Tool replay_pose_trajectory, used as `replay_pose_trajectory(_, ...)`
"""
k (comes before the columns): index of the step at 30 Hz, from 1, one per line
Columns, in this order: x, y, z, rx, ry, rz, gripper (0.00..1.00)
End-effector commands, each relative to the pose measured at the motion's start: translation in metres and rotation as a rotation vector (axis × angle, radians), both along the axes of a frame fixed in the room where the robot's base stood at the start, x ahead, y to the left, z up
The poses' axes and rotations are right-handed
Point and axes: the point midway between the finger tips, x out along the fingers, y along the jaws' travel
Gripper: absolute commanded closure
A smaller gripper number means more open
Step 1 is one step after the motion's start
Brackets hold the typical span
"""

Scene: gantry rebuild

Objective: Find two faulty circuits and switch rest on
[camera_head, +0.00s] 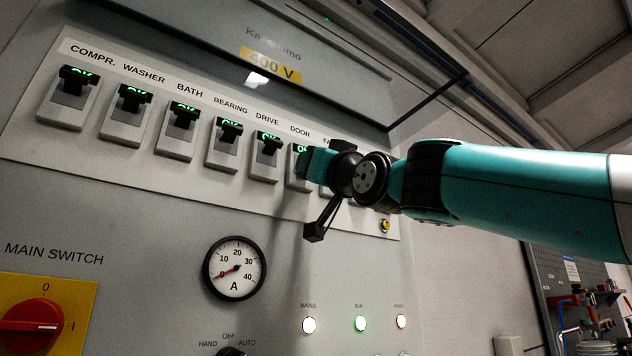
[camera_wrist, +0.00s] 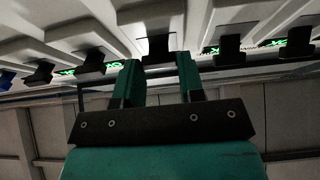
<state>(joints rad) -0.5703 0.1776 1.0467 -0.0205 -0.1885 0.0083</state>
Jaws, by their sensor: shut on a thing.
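A row of breakers runs across the grey cabinet, each with a black lever and a green lit mark. COMPR. (camera_head: 66,100), WASHER (camera_head: 125,118), BATH (camera_head: 178,135), BEARING (camera_head: 224,145) and DRIVE (camera_head: 264,160) are in clear view. My gripper (camera_head: 316,163) is at the DOOR breaker (camera_head: 298,180), partly covering it. In the wrist view, my gripper's teal fingers (camera_wrist: 160,80) stand either side of a black lever (camera_wrist: 158,48), shut on it. Breakers right of DOOR are mostly hidden by my arm in the head view. A blue lever (camera_wrist: 6,78) shows at the wrist view's far left.
Below the row are a round ammeter (camera_head: 234,268), its needle near 0, and a red main switch (camera_head: 32,326) with its mark toward I. MAINS (camera_head: 309,325), RUN (camera_head: 360,323) and FAULT (camera_head: 401,321) lamps sit lower right. Neighbouring levers are close on both sides.

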Motion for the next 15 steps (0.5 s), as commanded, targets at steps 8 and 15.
replay_pose_trajectory(8,0.0011,0.0012,-0.0041,0.032,-0.048,0.001,0.88)
replay_pose_trajectory(15,0.0012,0.0012,-0.0031,0.035,-0.053,0.001,0.88)
